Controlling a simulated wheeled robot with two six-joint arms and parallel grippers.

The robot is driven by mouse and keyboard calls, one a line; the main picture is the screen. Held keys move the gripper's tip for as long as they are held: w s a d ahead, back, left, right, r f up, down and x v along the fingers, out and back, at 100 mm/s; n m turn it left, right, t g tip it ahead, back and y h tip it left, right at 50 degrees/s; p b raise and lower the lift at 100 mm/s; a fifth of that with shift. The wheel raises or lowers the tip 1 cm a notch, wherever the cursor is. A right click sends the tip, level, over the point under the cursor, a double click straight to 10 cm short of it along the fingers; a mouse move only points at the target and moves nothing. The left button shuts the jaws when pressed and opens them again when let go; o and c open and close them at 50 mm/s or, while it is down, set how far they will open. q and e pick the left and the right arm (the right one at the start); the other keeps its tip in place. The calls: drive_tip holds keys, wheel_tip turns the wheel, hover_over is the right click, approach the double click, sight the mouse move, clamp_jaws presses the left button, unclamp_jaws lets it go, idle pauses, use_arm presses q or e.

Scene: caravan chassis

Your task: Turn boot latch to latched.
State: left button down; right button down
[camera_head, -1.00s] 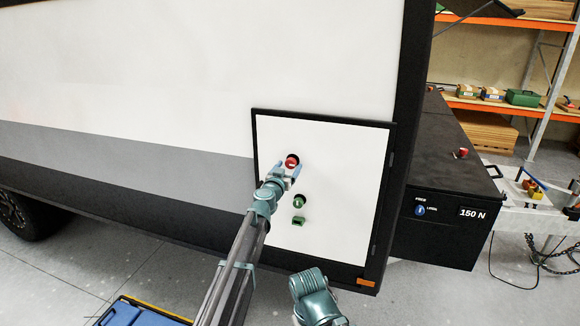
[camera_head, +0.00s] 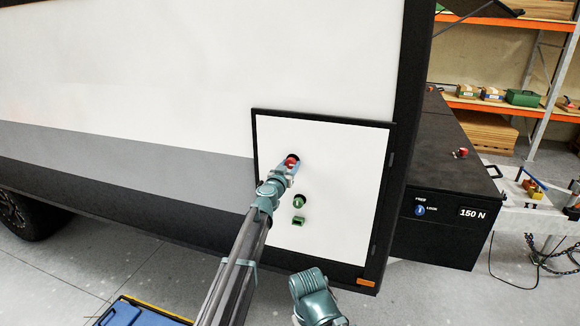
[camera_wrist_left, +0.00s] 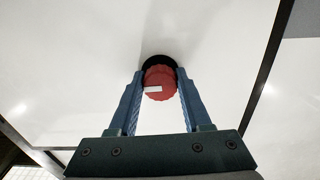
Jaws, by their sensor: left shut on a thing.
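The boot latch is a red ribbed knob with a white mark, on a black round base on the white hatch panel (camera_head: 345,185). In the head view the red knob (camera_head: 291,162) is partly hidden by my left gripper (camera_head: 289,166). In the left wrist view the knob (camera_wrist_left: 159,82) sits between the two blue fingers, and its white mark lies about level. My left gripper (camera_wrist_left: 158,88) is shut on the knob, one finger on each side. My right gripper cannot be made out in these views.
Below the knob are a green round knob (camera_head: 299,201) and a small green block (camera_head: 298,221) on the same panel. A black box (camera_head: 440,235) with a blue dial and a "150 N" display stands to the right. A blue crate (camera_head: 122,315) lies at the bottom left.

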use_arm(q)
drive_tip(key=n, duration=0.9)
drive_tip(key=shift+d, duration=0.1)
drive_tip(key=n, duration=0.5)
drive_tip(key=shift+r+n, duration=0.1)
drive_tip(key=shift+n, duration=1.8)
drive_tip(key=shift+c, duration=1.7)
unclamp_jaws()
